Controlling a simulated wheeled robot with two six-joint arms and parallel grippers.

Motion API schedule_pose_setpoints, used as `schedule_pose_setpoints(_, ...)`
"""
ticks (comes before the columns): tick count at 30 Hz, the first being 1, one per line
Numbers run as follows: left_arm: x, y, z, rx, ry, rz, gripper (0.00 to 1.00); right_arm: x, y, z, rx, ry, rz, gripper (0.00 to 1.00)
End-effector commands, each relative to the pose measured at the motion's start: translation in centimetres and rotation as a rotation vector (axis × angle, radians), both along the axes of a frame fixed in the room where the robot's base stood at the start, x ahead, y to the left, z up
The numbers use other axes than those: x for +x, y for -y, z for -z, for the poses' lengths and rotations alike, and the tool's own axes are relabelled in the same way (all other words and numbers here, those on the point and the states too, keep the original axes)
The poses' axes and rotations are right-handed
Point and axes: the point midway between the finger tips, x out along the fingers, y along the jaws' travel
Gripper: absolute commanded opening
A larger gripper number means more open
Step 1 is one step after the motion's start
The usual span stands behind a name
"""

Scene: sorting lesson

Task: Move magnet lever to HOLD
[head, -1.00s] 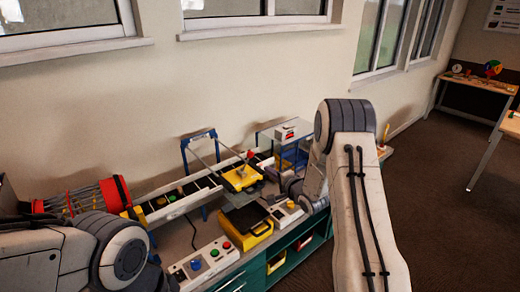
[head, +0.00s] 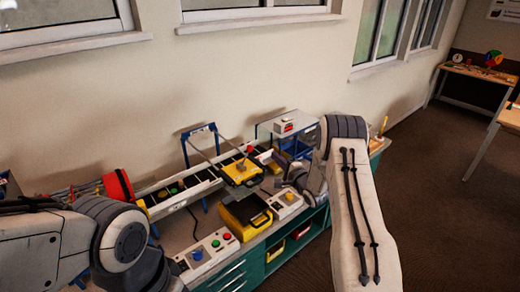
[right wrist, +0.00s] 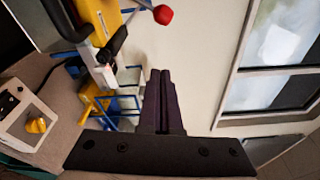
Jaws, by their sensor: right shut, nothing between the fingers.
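The magnet unit (head: 243,173) is a yellow block with black parts, hung on a frame over the conveyor. A red ball knob (head: 249,149), which looks like the end of its lever, sticks up above it. In the right wrist view the red knob (right wrist: 163,15) is at the top edge on a grey rod beside the yellow unit (right wrist: 97,28). HOLD markings cannot be read. My right gripper (right wrist: 160,75) is shut and empty, apart from the knob in that view. In the head view my right gripper (head: 294,174) is small and dark, right of the magnet unit. My left gripper is outside the picture.
A white control box with a yellow knob (right wrist: 37,125) lies left in the right wrist view. In the head view, a button box (head: 207,252) and a yellow-and-black bin (head: 246,215) stand before the conveyor (head: 178,193). A clear-topped blue stand (head: 292,144) is behind my right arm.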

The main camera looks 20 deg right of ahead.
Motion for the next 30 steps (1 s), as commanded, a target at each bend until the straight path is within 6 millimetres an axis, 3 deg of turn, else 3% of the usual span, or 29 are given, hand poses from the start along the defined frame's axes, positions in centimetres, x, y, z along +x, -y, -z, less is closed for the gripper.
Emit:
schedule_pose_setpoints(8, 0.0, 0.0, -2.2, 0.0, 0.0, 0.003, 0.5, 5.0, -1.0, -0.1, -0.001, 0.001, -0.003, 0.0)
schedule_pose_setpoints(15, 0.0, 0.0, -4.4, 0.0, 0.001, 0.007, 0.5, 5.1, -4.1, -0.6, 0.0, -0.003, -0.003, 0.0)
schedule_pose_setpoints(30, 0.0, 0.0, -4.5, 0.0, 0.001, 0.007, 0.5, 5.1, -4.8, -0.5, -0.002, 0.001, -0.001, 0.0)
